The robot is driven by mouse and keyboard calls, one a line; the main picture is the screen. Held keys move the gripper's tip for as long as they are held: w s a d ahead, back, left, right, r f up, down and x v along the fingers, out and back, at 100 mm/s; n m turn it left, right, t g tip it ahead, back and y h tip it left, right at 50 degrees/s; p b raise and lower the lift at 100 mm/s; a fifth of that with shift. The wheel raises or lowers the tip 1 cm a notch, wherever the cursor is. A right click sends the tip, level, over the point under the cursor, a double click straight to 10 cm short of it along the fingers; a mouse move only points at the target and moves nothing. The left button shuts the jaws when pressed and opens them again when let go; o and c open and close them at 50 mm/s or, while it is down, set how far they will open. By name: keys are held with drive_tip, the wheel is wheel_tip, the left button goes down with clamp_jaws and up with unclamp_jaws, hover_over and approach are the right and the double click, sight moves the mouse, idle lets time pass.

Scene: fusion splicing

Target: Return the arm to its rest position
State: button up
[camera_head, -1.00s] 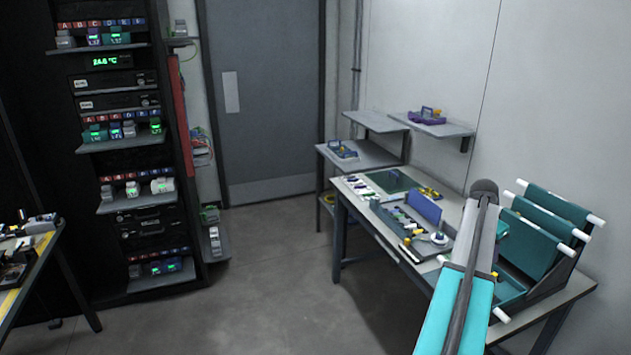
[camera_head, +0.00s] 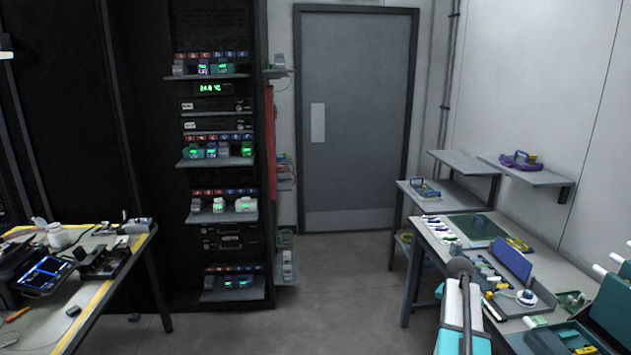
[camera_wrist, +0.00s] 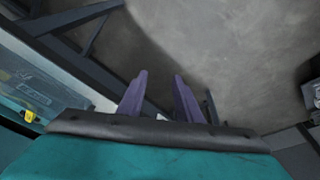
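My gripper (camera_wrist: 158,95) shows in the wrist view as two purple fingers standing apart over the grey floor. Nothing shows between them, and the gripper is open and empty. In the head view my arm, teal and grey, stands at the lower right in front of the right workbench (camera_head: 435,247). The fingers themselves are hidden in the head view. In the wrist view a table leg and frame pass beneath the fingers.
The right workbench carries a green mat (camera_head: 476,228), a blue panel (camera_head: 513,258) and small parts. A black rack (camera_head: 222,155) with shelves stands left of a grey door (camera_head: 357,120). A left bench (camera_head: 75,300) holds devices. The floor (camera_head: 325,290) between the benches is clear.

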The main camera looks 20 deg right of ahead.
drive_tip(key=w+a+f+n+y, duration=0.1)
drive_tip(key=w+a+f+n, duration=0.2)
drive_tip(key=a, duration=1)
drive_tip(key=w+a+f+n, duration=0.1)
drive_tip(key=a+f+n, duration=0.3)
drive_tip(key=a, duration=0.9)
drive_tip(key=w+a+f+n+y, duration=0.1)
drive_tip(key=w+a+f+n, duration=0.3)
drive_tip(key=a, duration=0.8)
drive_tip(key=s+a+f+n+y, duration=0.1)
drive_tip(key=s+a+f, duration=0.15)
drive_tip(key=a, duration=0.45)
drive_tip(key=s+a+f+n, duration=0.1)
drive_tip(key=s+a+f, duration=0.1)
drive_tip(key=s+a, duration=0.35)
drive_tip(key=s+a+f+g+b, duration=0.1)
drive_tip(key=s+f+g, duration=0.5)
drive_tip(key=s+f, duration=1.5)
drive_tip(key=s+b, duration=0.1)
drive_tip(key=s, duration=0.2)
drive_tip(key=shift+s+a+n+b, duration=0.3)
drive_tip(key=shift+a, duration=0.05)
